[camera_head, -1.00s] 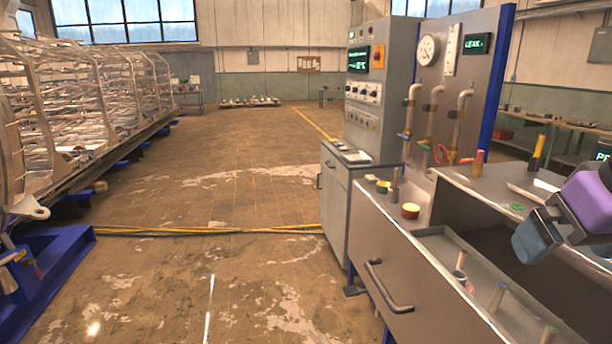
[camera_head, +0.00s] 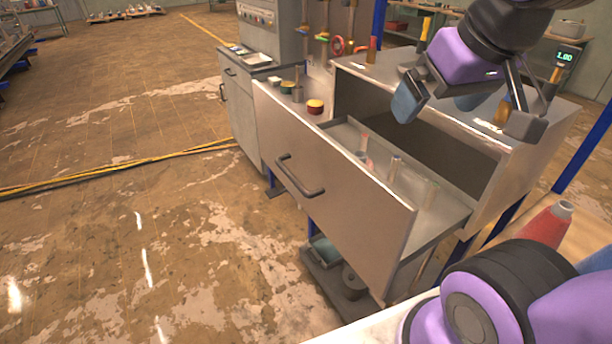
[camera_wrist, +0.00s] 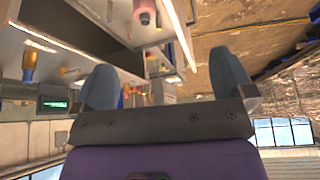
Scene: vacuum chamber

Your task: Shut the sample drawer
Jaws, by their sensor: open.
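The sample drawer (camera_head: 345,215) stands pulled out from its grey metal cabinet (camera_head: 490,135), its dark bar handle (camera_head: 298,178) on the front panel. Several small vials (camera_head: 394,168) stand inside it. My gripper (camera_head: 438,101) is open and empty, above the open drawer and in front of the cabinet top in the head view, apart from the handle. In the wrist view both blue fingers of my gripper (camera_wrist: 165,84) are spread wide with nothing between them. A pinkish vial (camera_wrist: 145,12) shows beyond them at the top.
A grey side cabinet (camera_head: 240,110) adjoins the drawer on the left. Small jars, one with a yellow lid (camera_head: 315,106), stand on the ledge behind the drawer front. A yellow cable (camera_head: 120,175) crosses the floor. The floor before the drawer is otherwise clear. A red cone-shaped bottle (camera_head: 547,224) stands at right.

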